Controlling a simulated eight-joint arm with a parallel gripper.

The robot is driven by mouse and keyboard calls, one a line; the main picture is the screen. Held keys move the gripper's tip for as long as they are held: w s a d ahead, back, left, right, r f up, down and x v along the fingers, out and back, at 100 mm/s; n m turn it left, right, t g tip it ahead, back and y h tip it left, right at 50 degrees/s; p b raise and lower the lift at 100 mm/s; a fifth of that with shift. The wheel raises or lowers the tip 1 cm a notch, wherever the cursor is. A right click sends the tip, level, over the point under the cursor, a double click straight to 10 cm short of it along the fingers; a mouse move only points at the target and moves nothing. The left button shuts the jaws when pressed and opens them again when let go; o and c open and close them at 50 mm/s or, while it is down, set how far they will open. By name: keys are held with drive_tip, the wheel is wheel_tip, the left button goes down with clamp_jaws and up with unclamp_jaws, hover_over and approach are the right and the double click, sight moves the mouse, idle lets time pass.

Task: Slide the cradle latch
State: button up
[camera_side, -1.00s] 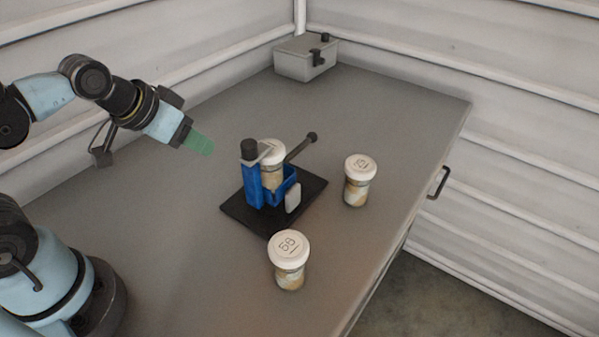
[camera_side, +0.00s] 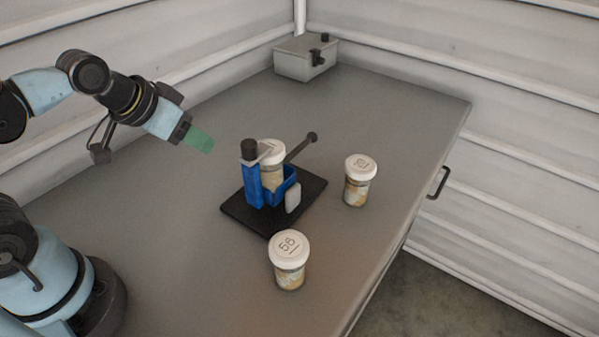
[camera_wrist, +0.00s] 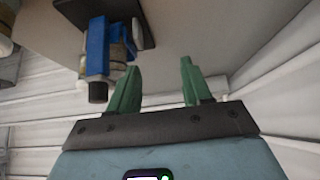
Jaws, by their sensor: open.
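The blue cradle (camera_side: 255,187) stands on a black base plate (camera_side: 305,194) in the middle of the table. A white-lidded jar (camera_side: 271,168) sits in it. A grey latch arm with a black knob (camera_side: 249,149) lies at the top of the blue post, against the jar's lid. A dark lever with a ball end (camera_side: 311,137) sticks out to the upper right. My gripper (camera_side: 200,141), with green fingers, is open and empty, left of and above the cradle. In the wrist view the open fingers (camera_wrist: 158,82) are beside the blue post (camera_wrist: 97,48) and its black knob (camera_wrist: 98,92), apart from them.
A jar (camera_side: 360,182) stands right of the base plate and another jar (camera_side: 289,262) stands in front of it. A grey box (camera_side: 306,58) is at the back corner. The table between my arm and the cradle is clear.

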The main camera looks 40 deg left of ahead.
wheel_tip(320, 180, up, 11)
drive_tip(key=g, duration=0.7)
hover_over(249, 142)
drive_tip(key=f, duration=0.5)
drive_tip(key=shift+s+f, duration=0.15)
drive_tip(key=shift+s, duration=0.05)
drive_tip(key=shift+w+f, duration=0.25)
drive_tip(key=shift+f, duration=2.3)
drive_tip(key=c, duration=0.7)
